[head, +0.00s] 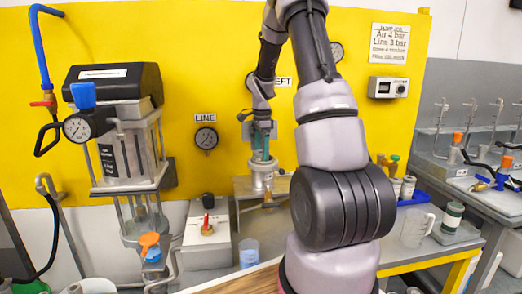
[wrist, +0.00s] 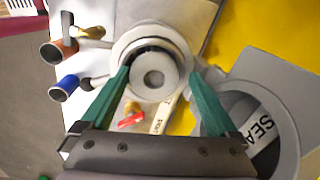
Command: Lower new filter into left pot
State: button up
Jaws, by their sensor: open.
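In the head view my gripper (head: 262,150) points down just above a small silver pot (head: 262,178) at the yellow panel, under a sign partly hidden by my arm that reads "EFT". In the wrist view the green fingers of my gripper (wrist: 160,100) are spread, one on each side of a pale round filter (wrist: 154,92) with a hole in its centre. The filter sits inside the round white rim of the pot (wrist: 127,42). I cannot tell how deep it sits, whether the fingers touch it, or whether it is new.
A red valve handle (wrist: 131,116) lies close below the pot in the wrist view. A grey round vessel (wrist: 285,95) marked "SEA" stands to the right. Pipe ends crowd the left. In the head view, a clear jug (head: 416,230) stands on the right bench.

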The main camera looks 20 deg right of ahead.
notch_tip(320, 180, up, 11)
jog(key=shift+s, duration=0.4)
jog(key=shift+a, duration=0.15)
jog(key=s+a+r+n+t, duration=0.2)
jog(key=s+a+r+n, duration=0.2)
jog(key=s, duration=0.5)
jog(key=s+a+r+n+t+y, duration=0.1)
jog(key=s+a+r+n, duration=0.3)
jog(key=s, duration=0.5)
jog(key=s+a+r+n+t+y, duration=0.1)
jog(key=s+a+r+n+t, duration=0.2)
jog(key=s+a+n, duration=0.3)
jog(key=s+a+r, duration=0.1)
jog(key=s, duration=0.2)
jog(key=shift+r+n, duration=0.2)
jog(key=shift+n, duration=0.2)
jog(key=shift+w, duration=0.1)
